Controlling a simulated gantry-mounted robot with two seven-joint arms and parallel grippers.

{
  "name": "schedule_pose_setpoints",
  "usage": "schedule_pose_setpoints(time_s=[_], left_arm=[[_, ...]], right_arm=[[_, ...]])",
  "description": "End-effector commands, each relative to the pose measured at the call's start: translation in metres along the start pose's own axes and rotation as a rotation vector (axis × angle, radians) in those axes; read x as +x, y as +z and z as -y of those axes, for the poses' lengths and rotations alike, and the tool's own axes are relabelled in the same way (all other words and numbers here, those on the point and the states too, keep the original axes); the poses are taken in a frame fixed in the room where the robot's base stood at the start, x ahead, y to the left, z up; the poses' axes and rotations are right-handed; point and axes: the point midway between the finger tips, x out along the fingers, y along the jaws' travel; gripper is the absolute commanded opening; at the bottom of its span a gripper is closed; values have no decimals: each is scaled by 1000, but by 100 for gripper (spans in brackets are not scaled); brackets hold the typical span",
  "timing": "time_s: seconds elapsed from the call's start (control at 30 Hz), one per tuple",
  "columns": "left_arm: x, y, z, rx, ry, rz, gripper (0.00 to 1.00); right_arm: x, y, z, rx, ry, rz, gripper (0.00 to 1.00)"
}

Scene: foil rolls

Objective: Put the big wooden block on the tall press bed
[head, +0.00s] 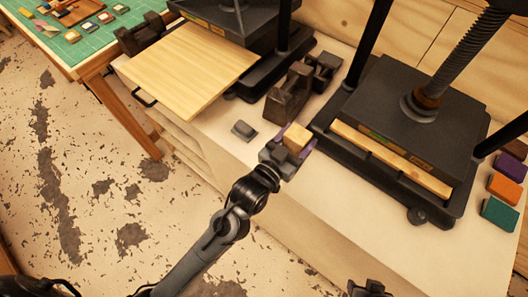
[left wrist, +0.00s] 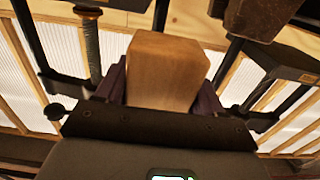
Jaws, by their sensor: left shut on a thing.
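My left gripper (head: 292,146) is shut on a light wooden block (head: 297,134), with its purple fingers on either side. It holds the block near the front edge of the bench. The block fills the middle of the left wrist view (left wrist: 166,72). A large dark press (head: 415,110) with a screw stands to the right of the block, with a pale board at its front. A second press (head: 228,18) is at the top, partly cut off. I cannot tell which is the tall one. My right gripper (head: 370,288) is only partly in view at the bottom edge.
A wide pale board (head: 190,70) juts out before the second press. Dark tape dispensers (head: 287,95) stand between the presses, and a small grey item (head: 243,130) lies nearby. Colored pads (head: 500,213) lie at the right edge. A green mat (head: 75,45) is on the table at upper left.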

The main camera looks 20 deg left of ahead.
Motion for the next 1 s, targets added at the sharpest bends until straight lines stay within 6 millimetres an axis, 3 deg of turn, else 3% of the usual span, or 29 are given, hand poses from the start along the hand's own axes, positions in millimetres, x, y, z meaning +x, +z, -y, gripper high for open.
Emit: schedule_pose_setpoints(time_s=[0.03,0.27,0.7,1.0], left_arm=[[2,7,0,-1,0,-3,35],[2,16,10,2,-2,0,35],[-13,64,90,3,-2,2,35],[-17,78,115,-1,0,0,35]], right_arm=[[10,3,0,-1,1,-1,43],[19,6,-1,-6,5,-1,43],[30,9,0,-5,4,-2,43],[32,10,1,0,0,-3,43]])
